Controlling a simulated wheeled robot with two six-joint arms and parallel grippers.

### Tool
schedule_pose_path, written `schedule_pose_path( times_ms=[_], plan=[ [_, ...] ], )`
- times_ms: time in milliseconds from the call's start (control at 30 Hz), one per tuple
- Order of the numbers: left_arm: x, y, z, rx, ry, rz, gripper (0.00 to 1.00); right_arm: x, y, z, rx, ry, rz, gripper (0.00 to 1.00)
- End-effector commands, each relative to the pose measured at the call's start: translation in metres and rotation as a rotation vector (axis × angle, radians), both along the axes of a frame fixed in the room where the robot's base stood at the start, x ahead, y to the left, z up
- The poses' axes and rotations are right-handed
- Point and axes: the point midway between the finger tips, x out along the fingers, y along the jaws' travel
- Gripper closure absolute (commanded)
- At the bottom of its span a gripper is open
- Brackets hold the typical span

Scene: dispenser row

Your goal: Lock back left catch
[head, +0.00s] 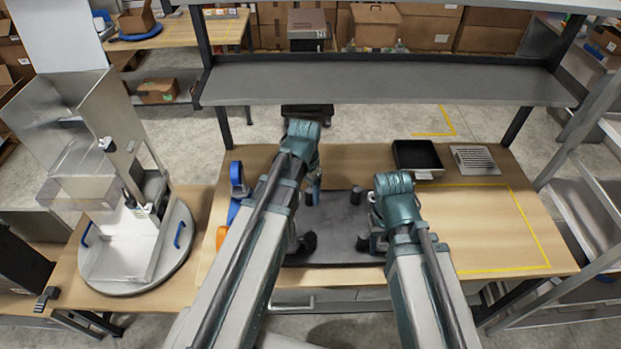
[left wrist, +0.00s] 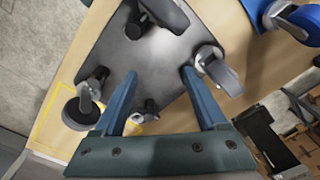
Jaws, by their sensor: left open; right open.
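A dark base plate (head: 335,225) lies on the wooden table and bears several black-and-grey catches. In the left wrist view, the back left catch (left wrist: 218,72) stands by the plate edge with its grey lever tilted up. My left gripper (left wrist: 160,73) is open and empty above the plate; that catch is just outside its right finger, with contact unclear. The front left catch (left wrist: 165,14) is at the top, the back right catch (left wrist: 146,113) lies between the finger bases and the front right catch (left wrist: 83,108) to the left. My right gripper (head: 377,212) is over the plate's right side, its fingers mostly hidden.
A blue tape dispenser (head: 237,182) stands left of the plate. A black tray (head: 417,157) and a slotted grey plate (head: 475,159) lie at the back right. A grey shelf (head: 380,84) spans the back. The yellow-outlined area (head: 490,230) at right is clear.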

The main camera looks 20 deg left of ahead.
Motion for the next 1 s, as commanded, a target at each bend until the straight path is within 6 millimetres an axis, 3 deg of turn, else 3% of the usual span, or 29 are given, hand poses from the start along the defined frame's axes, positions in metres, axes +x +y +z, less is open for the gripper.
schedule_pose_path(
  times_ms=[33,100,300,400,600,1000],
  plan=[
    [0.026,0.006,0.005,0.002,0.003,-0.089,0.26,0.000,0.000,0.005,0.000,0.000,0.000,0.50],
    [0.048,0.010,0.005,0.006,0.011,-0.231,0.26,0.000,0.000,0.005,0.000,0.000,-0.001,0.50],
    [0.098,0.018,0.004,0.014,0.029,-0.607,0.26,0.000,0.000,0.004,0.000,0.000,-0.001,0.50],
    [0.113,0.021,0.004,0.015,0.036,-0.734,0.26,0.000,0.000,0.004,0.000,0.000,-0.001,0.50],
    [0.122,0.023,0.004,0.015,0.042,-0.841,0.26,0.000,0.000,0.004,0.000,0.000,-0.001,0.50],
    [0.121,0.022,-0.010,0.015,0.041,-0.844,0.26,0.000,0.000,-0.010,0.000,-0.001,-0.002,0.50]
  ],
)
